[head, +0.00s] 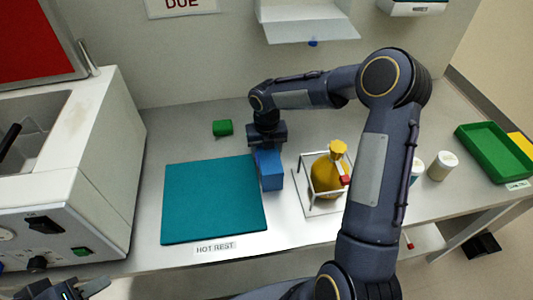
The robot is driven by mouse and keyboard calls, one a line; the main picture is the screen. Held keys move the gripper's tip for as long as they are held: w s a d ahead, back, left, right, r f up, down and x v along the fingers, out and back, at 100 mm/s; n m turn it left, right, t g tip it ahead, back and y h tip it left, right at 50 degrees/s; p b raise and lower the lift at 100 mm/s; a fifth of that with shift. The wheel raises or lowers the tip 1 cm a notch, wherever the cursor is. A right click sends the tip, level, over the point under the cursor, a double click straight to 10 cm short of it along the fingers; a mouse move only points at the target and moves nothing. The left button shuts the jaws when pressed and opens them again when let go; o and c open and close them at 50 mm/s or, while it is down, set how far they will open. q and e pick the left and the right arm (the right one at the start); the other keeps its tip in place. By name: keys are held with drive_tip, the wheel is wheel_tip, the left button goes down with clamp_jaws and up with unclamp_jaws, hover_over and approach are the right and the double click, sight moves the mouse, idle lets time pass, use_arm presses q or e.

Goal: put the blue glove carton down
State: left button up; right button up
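The blue glove carton (271,171) is upright at the right edge of the teal mat (212,200), directly under my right gripper (267,147). That gripper points down and appears shut on the carton's top; its fingertips are mostly hidden. I cannot tell whether the carton's base touches the surface. My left gripper (75,290) is at the bottom left, cut off by the picture's edge, with nothing seen in it.
A yellow flask (327,176) in a white-framed stand (318,208) is close right of the carton. A green block (222,128) lies behind the mat. White jars (442,166) and a green tray (489,146) are farther right. A white machine (85,170) stands left.

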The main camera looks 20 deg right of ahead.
drive_tip(key=shift+r, duration=0.2)
drive_tip(key=shift+r, duration=0.25)
wheel_tip(320, 180, up, 2)
drive_tip(key=shift+r, duration=0.1)
drive_tip(key=s+r, duration=0.1)
drive_tip(key=r, duration=0.1)
drive_tip(key=s+a+r, duration=0.1)
drive_tip(key=s+r, duration=0.1)
drive_tip(key=s+a+r, duration=0.1)
drive_tip(key=r, duration=0.1)
drive_tip(key=shift+s+a+r, duration=0.15)
drive_tip(key=shift+s, duration=0.1)
drive_tip(key=s+a+r, duration=0.3)
drive_tip(key=s+a, duration=0.1)
drive_tip(key=s, duration=0.4)
drive_tip(key=shift+r, duration=0.35)
